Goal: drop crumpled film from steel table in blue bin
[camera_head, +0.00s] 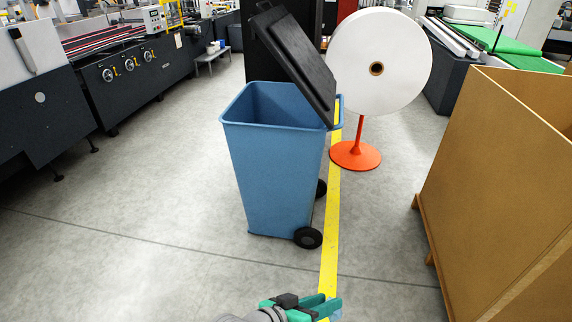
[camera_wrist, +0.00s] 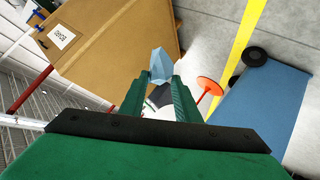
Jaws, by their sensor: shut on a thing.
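The blue bin (camera_head: 277,180) stands on the floor ahead with its black lid (camera_head: 292,58) swung open to the right; its inside is partly visible from above. The bin's side also shows at the right of the wrist view (camera_wrist: 265,110). My gripper (camera_head: 325,306) is at the bottom of the head view, in front of the bin and well below its rim in the picture. Its green fingers are shut on a pale blue, translucent piece of crumpled film (camera_wrist: 161,66), seen at the fingertips in the wrist view. The steel table is not clearly in view.
A large cardboard box (camera_head: 500,180) stands on the right. A white roll (camera_head: 378,62) on an orange stand (camera_head: 355,154) is behind the bin. Machines line the left side. The grey floor (camera_head: 150,230) in front and left is clear; a yellow line runs past the bin.

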